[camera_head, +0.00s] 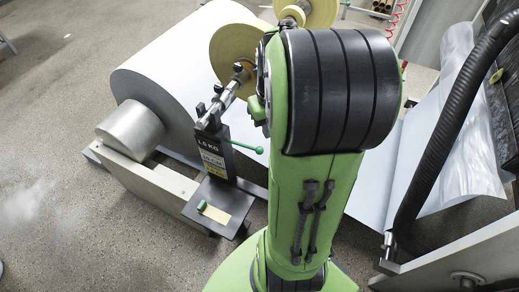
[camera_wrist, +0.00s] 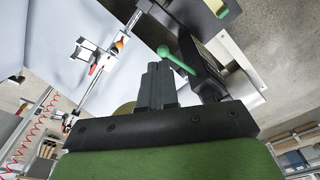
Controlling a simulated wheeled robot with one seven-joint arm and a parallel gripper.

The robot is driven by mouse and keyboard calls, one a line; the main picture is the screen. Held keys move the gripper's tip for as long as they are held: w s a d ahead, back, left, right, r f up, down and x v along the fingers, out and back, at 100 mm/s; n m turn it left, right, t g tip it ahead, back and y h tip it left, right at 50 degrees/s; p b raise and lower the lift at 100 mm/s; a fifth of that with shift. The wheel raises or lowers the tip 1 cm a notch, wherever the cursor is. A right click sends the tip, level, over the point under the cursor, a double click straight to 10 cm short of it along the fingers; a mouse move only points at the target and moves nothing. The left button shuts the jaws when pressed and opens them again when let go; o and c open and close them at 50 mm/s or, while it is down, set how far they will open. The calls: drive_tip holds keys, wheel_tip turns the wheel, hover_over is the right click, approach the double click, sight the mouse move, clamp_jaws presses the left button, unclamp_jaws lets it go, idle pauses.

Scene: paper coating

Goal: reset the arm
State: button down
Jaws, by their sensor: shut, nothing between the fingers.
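My gripper (camera_wrist: 157,85) shows in the wrist view, with its two dark fingers together and nothing between them. In the head view my green arm with its black-banded joint fills the centre and right of centre, and the gripper is hidden. A black stand (camera_head: 213,148) with a weight label is left of my arm. It carries a green lever (camera_head: 247,147), which also shows in the wrist view (camera_wrist: 176,60) just beyond and right of my fingertips. I cannot tell whether they touch. A yellow tape roll (camera_head: 228,50) is partly hidden behind my arm.
A large white paper roll (camera_head: 160,70) with a metal core (camera_head: 130,128) lies at left. A black base plate (camera_head: 230,228) holds a small green-ended yellow piece (camera_head: 217,214). A black hose (camera_head: 440,140) and pale sheet (camera_head: 375,180) are at right. Floor at far left is clear.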

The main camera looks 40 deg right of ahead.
idle(0.3)
drive_tip(key=s+a+r+n+t, duration=0.2)
drive_tip(key=s+a+r, duration=0.1)
drive_tip(key=a, duration=0.6)
drive_tip(key=s+a+r+n+t+p, duration=0.1)
drive_tip(key=s+a+r, duration=0.3)
drive_tip(key=a, duration=0.5)
drive_tip(key=shift+s+a+r+n+t, duration=0.25)
drive_tip(key=shift+a+r+n+t, duration=0.2)
drive_tip(key=shift+r+t, duration=0.3)
drive_tip(key=shift+d+r, duration=0.1)
drive_tip(key=shift+d, duration=0.05)
